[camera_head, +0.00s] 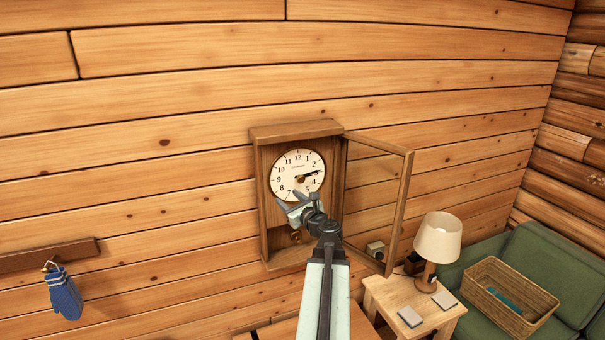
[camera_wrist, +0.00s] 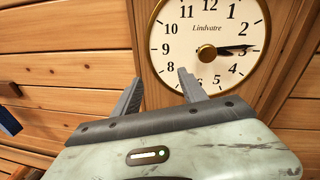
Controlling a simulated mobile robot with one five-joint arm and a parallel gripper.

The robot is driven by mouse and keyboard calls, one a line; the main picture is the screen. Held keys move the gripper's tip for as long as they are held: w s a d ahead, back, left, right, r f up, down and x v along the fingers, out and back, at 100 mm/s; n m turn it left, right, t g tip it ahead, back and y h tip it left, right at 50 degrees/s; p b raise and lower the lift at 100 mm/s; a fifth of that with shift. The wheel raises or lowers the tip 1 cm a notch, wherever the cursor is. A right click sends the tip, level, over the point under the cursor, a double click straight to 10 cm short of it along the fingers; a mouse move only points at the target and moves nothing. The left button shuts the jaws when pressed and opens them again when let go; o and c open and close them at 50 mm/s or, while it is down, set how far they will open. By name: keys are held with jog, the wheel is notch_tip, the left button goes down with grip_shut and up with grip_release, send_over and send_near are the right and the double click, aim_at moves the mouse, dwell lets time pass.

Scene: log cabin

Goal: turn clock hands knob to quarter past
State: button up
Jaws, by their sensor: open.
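A wooden wall clock (camera_head: 265,205) hangs on the log wall, its glazed door (camera_head: 403,205) swung open to the right. Its white dial (camera_head: 286,168) shows black numerals. The dark hands (camera_wrist: 232,49) lie close together and point right, at about the 3. My gripper (camera_head: 290,198) is open and empty in front of the dial's lower left edge. In the wrist view my gripper's fingers (camera_wrist: 160,76) are below and left of the knob, apart from it.
A side table (camera_head: 385,293) with a lamp (camera_head: 438,238) stands below right, beside a green sofa (camera_head: 555,260) holding a wicker basket (camera_head: 485,275). A blue mitten (camera_head: 65,295) hangs from a rail at left. The open door stands right of my arm.

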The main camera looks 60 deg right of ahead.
aim_at(301, 181)
jog(key=s+d+r+m+h, duration=0.2)
jog(key=s+d+m+h, duration=0.15)
jog(key=s+d, duration=0.2)
jog(key=shift+g+y, duration=0.3)
jog(key=shift+y, duration=0.15)
jog(key=x, duration=0.7)
jog(key=shift+w+a+r, duration=0.1)
jog(key=shift+w, duration=0.2)
grip_shut()
jog(key=shift+a, duration=0.1)
